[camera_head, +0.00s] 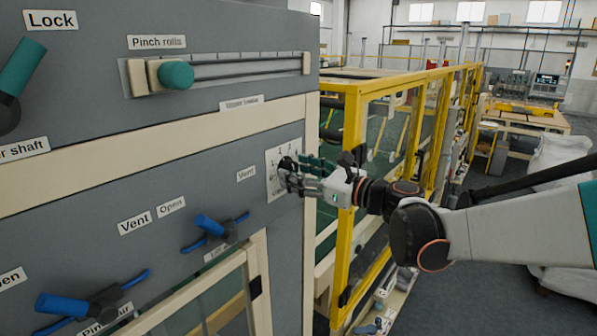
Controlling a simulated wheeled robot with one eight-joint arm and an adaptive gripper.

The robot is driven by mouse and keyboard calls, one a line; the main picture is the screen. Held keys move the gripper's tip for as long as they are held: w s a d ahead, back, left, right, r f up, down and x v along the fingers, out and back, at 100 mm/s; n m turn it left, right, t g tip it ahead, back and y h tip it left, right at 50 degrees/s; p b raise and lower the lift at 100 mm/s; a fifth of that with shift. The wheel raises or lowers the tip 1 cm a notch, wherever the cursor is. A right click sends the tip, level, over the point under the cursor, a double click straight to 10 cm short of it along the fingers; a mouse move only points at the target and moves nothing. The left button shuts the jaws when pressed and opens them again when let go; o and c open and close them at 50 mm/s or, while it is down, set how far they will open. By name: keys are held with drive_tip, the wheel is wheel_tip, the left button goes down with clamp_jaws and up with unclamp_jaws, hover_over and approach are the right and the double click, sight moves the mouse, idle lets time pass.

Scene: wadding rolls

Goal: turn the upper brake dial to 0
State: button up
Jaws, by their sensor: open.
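The brake dial (286,163) is a dark knob on a white scale plate (272,176) on the right part of the grey machine panel. My gripper (296,174) is at the dial, coming from the right, with its fingers open around or beside the knob. I cannot tell whether the fingers touch it. The gripper covers much of the dial, so its pointer and most of the scale numbers are hidden. Only one such dial shows in the view.
A green slider knob (176,75) sits on the Pinch rolls rail above. Blue valve handles (209,224) (62,304) stick out at lower left. A green lever (22,66) is at upper left. A yellow guard frame (352,130) stands close behind my gripper. Grey floor (470,290) is open at lower right.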

drive_tip(key=shift+w+a, duration=0.1)
drive_tip(key=shift+a, duration=0.05)
drive_tip(key=shift+c, duration=0.5)
drive_tip(key=c, duration=1)
drive_tip(key=shift+o, duration=0.2)
drive_tip(key=shift+n+b, duration=2.25)
drive_tip(key=shift+n, duration=5.65)
